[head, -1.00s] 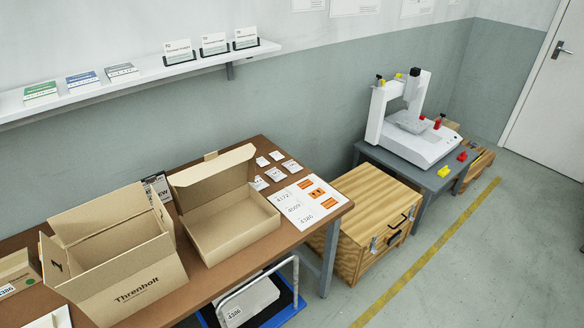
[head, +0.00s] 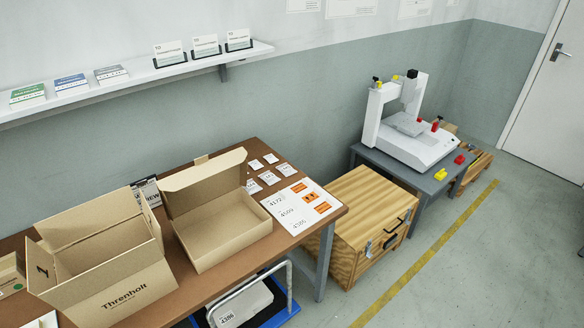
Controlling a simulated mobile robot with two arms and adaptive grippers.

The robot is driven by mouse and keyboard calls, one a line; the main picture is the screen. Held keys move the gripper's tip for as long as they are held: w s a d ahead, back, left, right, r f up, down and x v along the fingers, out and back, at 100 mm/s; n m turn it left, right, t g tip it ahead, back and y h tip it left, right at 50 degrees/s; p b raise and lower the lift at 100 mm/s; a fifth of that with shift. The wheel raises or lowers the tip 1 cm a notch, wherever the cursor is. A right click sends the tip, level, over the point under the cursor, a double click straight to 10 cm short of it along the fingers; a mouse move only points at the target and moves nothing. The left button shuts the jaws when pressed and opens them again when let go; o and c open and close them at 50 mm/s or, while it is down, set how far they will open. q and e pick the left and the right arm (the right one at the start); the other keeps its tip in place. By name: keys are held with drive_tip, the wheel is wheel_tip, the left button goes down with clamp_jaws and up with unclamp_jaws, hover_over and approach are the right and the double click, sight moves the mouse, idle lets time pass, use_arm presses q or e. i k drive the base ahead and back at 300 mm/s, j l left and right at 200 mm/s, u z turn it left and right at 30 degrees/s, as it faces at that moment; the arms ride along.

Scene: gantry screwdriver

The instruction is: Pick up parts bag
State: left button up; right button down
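Nearer the front are a packet (head: 286,169), a packet (head: 269,178) and a packet (head: 252,186) close to the carton's raised lid. Their printing is too small to read. Neither of my grippers is in view.
An open shallow carton (head: 225,232) and a taller open Threnholt box (head: 110,292) stand on the table. A label sheet (head: 303,207) lies at the right end. A wooden crate (head: 362,215) and a gantry machine (head: 415,145) stand further right. A shelf (head: 140,75) runs above.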

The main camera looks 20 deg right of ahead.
sight(286, 169)
drive_tip(key=i+l, duration=0.1)
drive_tip(key=l, duration=0.25)
drive_tip(key=i+l, duration=0.1)
drive_tip(key=l, duration=0.3)
drive_tip(key=i+l, duration=0.15)
drive_tip(key=l, duration=0.2)
drive_tip(key=i+l+z, duration=0.1)
drive_tip(key=l, duration=0.3)
drive_tip(key=i+l, duration=0.1)
drive_tip(key=l, duration=0.25)
drive_tip(key=i+l, duration=0.15)
drive_tip(key=l, duration=0.2)
